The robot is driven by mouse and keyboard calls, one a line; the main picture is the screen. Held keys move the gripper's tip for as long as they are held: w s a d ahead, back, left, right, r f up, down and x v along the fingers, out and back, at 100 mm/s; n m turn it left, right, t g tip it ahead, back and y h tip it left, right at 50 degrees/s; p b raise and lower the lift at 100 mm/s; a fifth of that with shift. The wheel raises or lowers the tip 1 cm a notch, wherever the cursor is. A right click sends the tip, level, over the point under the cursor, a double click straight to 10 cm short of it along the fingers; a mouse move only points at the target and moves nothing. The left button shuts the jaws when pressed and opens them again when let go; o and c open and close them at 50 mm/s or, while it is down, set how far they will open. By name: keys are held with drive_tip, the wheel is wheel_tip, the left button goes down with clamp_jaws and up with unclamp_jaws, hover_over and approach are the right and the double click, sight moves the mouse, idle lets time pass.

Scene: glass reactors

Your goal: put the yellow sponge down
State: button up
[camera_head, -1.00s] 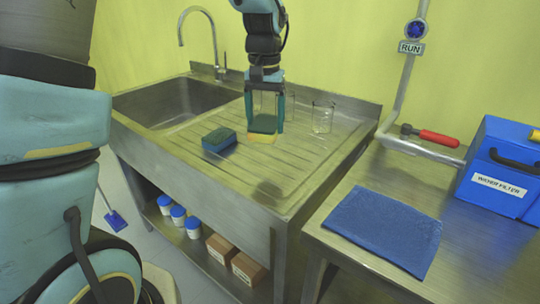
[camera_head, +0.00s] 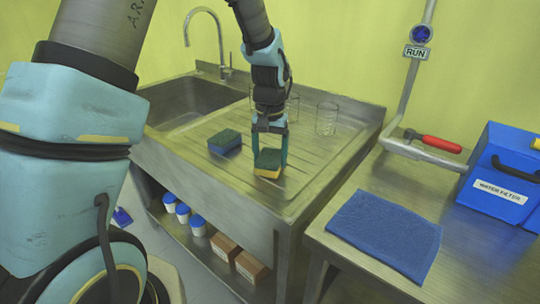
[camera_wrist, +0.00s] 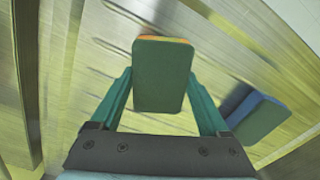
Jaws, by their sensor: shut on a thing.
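The yellow sponge (camera_head: 268,163) has a dark green top and a yellow lower layer. It is between the fingers of my gripper (camera_head: 270,158), which is shut on it, low over the ribbed metal drainboard (camera_head: 225,172). I cannot tell whether its underside touches the board. In the wrist view the sponge's green face (camera_wrist: 162,75) fills the space between the two teal fingers, with an orange-yellow edge at the top. A blue sponge (camera_head: 225,142) with a green top lies on the drainboard to the left; it also shows in the wrist view (camera_wrist: 255,116).
Glass beakers (camera_head: 326,119) stand at the back of the drainboard. The sink basin (camera_head: 195,100) and faucet (camera_head: 207,40) are at the left. A blue cloth (camera_head: 385,232) and a blue water filter box (camera_head: 505,175) are on the right table. The drainboard's front is clear.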

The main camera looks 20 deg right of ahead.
sight(270, 157)
drive_tip(key=shift+f, duration=0.2)
drive_tip(key=o, duration=1.3)
drive_tip(key=shift+r, duration=0.1)
wheel_tip(270, 157, up, 12)
drive_tip(key=shift+r+b, duration=0.15)
drive_tip(key=shift+b, duration=0.85)
drive_tip(key=s+a+f+n, duration=0.1)
drive_tip(key=a+f+n, duration=0.1)
drive_tip(key=a, duration=0.8)
drive_tip(key=s+a+f+n+t, duration=0.1)
drive_tip(key=a+f+n, duration=0.1)
drive_tip(key=a, duration=0.8)
drive_tip(key=s+a+f+n, duration=0.2)
drive_tip(key=a, duration=0.8)
drive_tip(key=shift+f+t, duration=0.3)
drive_tip(key=shift+f, duration=0.05)
drive_tip(key=shift+w, duration=0.1)
